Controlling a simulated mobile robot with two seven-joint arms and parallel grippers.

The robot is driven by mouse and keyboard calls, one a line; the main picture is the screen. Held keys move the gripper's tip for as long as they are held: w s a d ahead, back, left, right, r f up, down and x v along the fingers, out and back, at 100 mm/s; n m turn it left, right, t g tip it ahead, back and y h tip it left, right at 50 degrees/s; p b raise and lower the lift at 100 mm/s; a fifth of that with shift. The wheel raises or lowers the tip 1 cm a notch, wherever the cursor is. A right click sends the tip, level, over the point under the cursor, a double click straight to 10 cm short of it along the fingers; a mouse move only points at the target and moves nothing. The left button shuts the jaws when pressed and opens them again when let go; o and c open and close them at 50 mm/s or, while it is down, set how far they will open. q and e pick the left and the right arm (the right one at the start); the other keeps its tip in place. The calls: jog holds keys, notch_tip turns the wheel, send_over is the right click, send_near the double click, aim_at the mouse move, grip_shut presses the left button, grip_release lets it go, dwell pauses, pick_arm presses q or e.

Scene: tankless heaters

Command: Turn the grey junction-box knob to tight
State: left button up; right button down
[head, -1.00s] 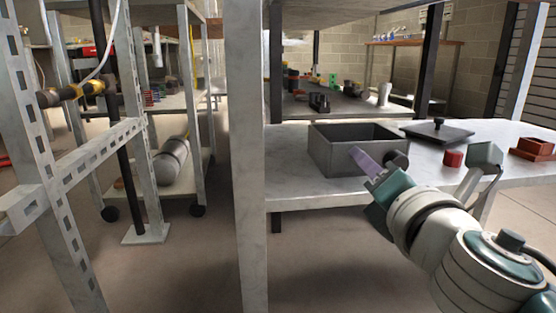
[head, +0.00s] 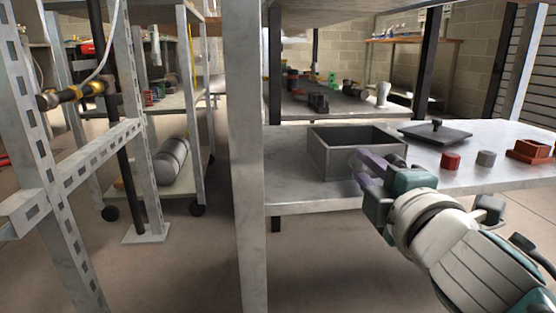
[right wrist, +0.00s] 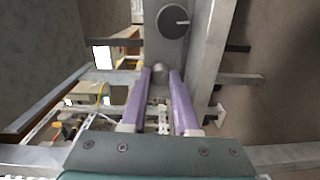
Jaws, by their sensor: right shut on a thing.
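The open grey junction box (head: 324,160) stands on the metal table. In the right wrist view, its grey face (right wrist: 163,42) carries a dark round disc with a slot-like mark (right wrist: 173,20). A small grey rounded knob (right wrist: 160,68) sits between the purple fingertips of my right gripper (right wrist: 160,74). The gripper is shut on this knob. In the head view, my right gripper (head: 363,168) is at the box's front right, and its fingers hide the knob. The knob's turn angle cannot be read. My left gripper is not in view.
A dark lid (head: 436,132) lies behind and right of the box. A red cylinder (head: 451,160), a grey cylinder (head: 486,158) and a red-brown box (head: 530,151) stand to the right. A metal post (head: 248,160) rises left of the table.

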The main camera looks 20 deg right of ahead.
jog(key=m+p, duration=0.1)
jog(key=m, duration=0.3)
jog(key=shift+r+p, duration=0.1)
jog(key=shift+p, duration=0.3)
jog(key=shift+m+y+p, duration=0.3)
jog(key=shift+m+p, duration=0.65)
jog(key=shift+m, duration=1.15)
jog(key=c, duration=0.7)
grip_release()
jog(key=shift+o, duration=0.2)
jog(key=shift+s+d, duration=0.1)
